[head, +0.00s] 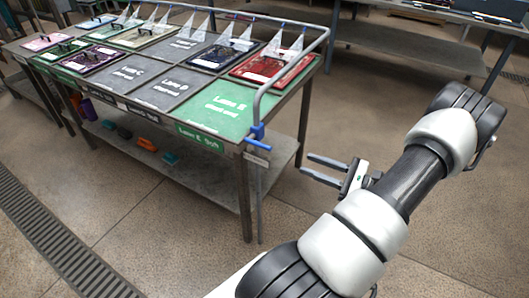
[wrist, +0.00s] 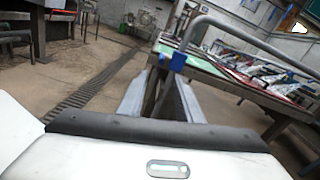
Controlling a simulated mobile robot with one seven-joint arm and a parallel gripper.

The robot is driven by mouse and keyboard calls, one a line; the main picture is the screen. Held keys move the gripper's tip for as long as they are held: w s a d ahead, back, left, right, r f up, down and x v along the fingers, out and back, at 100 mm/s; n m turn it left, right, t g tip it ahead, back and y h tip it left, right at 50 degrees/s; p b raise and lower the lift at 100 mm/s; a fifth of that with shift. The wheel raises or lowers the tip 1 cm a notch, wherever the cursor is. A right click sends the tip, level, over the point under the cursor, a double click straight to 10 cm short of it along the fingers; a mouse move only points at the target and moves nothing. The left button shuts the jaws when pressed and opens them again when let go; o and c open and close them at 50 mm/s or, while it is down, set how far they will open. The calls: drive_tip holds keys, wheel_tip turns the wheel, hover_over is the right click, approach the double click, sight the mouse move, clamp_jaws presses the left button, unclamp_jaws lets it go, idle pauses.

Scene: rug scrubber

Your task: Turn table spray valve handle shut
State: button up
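The blue valve handle (head: 257,132) sits on the grey spray pipe at the table's near right corner. It also shows in the wrist view (wrist: 177,60), just beyond and slightly right of my fingertips. The grey pipe (head: 257,104) runs up from the valve and along the table's edge. My gripper (head: 305,163) is open and empty, to the right of the valve and a little lower in the head view. In the wrist view its two fingers (wrist: 160,85) stand apart. They appear not to touch the handle.
The table (head: 297,92) holds panels marked as lanes, with several framed rugs and clear nozzle fans. A lower shelf (head: 215,180) carries small coloured items. A floor drain (head: 62,250) runs at left. Another steel table (head: 400,50) stands behind. The floor around my arm is clear.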

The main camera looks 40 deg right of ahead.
drive_tip(key=b, duration=0.1)
approach(251, 141)
drive_tip(key=x, duration=0.5)
drive_tip(key=shift+w+d+f, duration=0.15)
drive_tip(key=shift+d+f, duration=0.05)
drive_tip(key=shift+f, duration=0.2)
clamp_jaws()
